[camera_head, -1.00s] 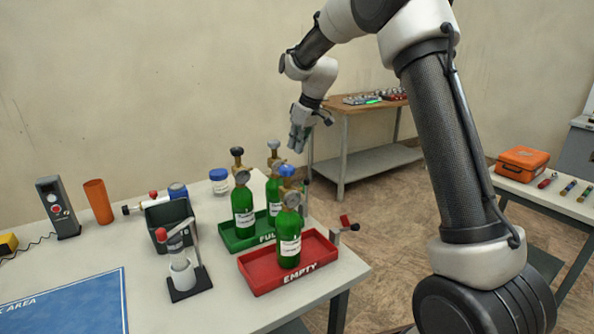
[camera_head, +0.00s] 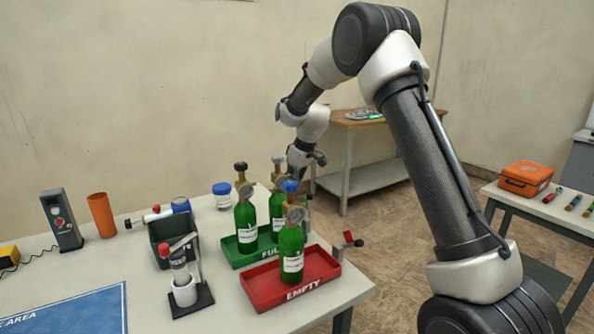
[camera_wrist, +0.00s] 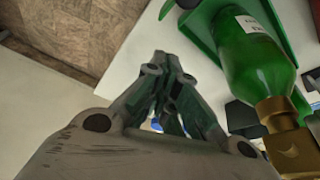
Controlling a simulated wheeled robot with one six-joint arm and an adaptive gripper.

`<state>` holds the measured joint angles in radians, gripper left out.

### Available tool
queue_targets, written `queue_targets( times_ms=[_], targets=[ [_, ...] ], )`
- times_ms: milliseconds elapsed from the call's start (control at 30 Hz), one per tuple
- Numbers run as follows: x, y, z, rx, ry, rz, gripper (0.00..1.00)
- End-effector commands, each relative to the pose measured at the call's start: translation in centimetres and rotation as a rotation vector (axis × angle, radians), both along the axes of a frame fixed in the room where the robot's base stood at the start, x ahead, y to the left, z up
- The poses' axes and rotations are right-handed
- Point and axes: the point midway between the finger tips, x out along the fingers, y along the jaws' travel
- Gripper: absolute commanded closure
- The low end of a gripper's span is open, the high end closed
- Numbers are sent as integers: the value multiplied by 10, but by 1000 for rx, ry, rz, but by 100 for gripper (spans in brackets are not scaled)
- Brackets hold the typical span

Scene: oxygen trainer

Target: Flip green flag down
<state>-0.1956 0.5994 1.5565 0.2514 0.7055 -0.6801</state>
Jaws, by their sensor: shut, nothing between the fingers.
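My gripper (camera_wrist: 164,66) is shut and empty in the wrist view, with its fingers together over the white table edge. In the head view it is behind the bottles at the far end of the green tray (camera_head: 238,258), and its fingertips are mostly hidden. A small green piece beside a dark knob (camera_wrist: 187,3) shows at the top of the wrist view, beyond the fingertips; it may be the green flag, but I cannot tell its position. The green tray also shows in the wrist view (camera_wrist: 204,38), right of the fingers. A red flag (camera_head: 347,238) stands beside the red tray (camera_head: 330,272).
Green gas bottles stand in the trays, two in the green tray (camera_head: 245,228) and one in the red tray (camera_head: 291,255). One bottle with a brass valve (camera_wrist: 283,122) is close to my gripper's right. Open floor lies beyond the table edge.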

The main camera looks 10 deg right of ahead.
Motion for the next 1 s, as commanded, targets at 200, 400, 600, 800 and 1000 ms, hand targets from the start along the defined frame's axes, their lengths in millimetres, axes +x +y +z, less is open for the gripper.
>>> queue_targets(
  times_ms=[200,400,600,800,1000],
  targets=[
    [-18,-16,-8,1,0,-2,100],
    [-27,-24,-7,0,-1,-1,100],
    [-28,-24,-8,1,-1,0,100],
    [-29,-24,-7,1,-3,0,100],
    [-34,-26,-6,14,-40,-1,100]
  ],
)
